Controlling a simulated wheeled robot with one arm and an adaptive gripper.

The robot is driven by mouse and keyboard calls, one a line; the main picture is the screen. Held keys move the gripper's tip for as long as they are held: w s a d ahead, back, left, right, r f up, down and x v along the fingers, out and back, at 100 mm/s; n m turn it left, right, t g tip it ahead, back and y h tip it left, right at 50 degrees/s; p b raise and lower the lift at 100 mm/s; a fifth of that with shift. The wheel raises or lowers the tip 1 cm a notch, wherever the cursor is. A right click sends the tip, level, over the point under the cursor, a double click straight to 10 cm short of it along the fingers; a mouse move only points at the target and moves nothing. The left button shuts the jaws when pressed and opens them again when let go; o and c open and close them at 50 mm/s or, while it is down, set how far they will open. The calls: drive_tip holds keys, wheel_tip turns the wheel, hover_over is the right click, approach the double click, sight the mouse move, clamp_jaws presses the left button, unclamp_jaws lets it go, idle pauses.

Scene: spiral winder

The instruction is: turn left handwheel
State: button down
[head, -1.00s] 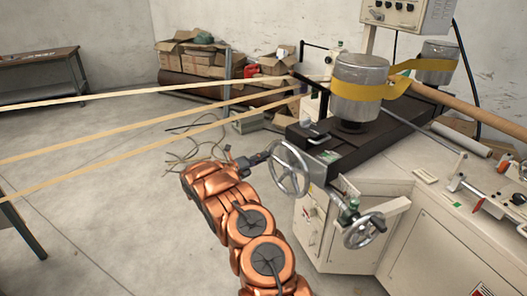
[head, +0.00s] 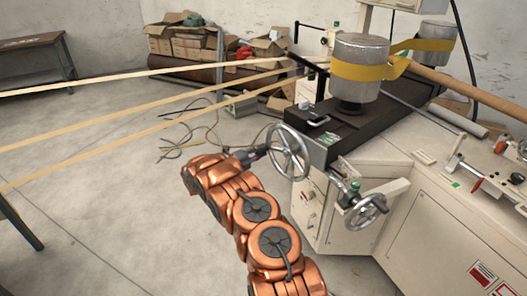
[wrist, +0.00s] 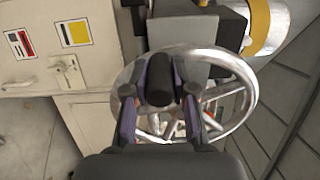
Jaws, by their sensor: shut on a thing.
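The left handwheel (head: 289,152) is a silver spoked wheel at the left end of the machine. In the wrist view its rim (wrist: 248,92) fills the middle, with a dark upright handle (wrist: 159,80) on it. My gripper (head: 262,152) is at the wheel's left side in the head view. In the wrist view its two fingers (wrist: 159,100) stand on either side of the dark handle and are shut on it. The exact contact is partly hidden by the fingers.
A second, smaller handwheel (head: 366,211) sits lower right on the cream cabinet (head: 435,225). A metal roll with yellow tape (head: 358,75) stands above. Tan strips (head: 120,129) cross the left side. Cables (head: 195,135) lie on the floor. Open floor (head: 90,210) lies left of my arm.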

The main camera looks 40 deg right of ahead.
drive_tip(key=c, duration=0.9)
unclamp_jaws()
drive_tip(key=shift+c, duration=0.2)
drive_tip(key=shift+a, duration=0.1)
drive_tip(key=w+a, duration=0.1)
drive_tip(key=a, duration=1)
drive_tip(key=shift+a, duration=0.4)
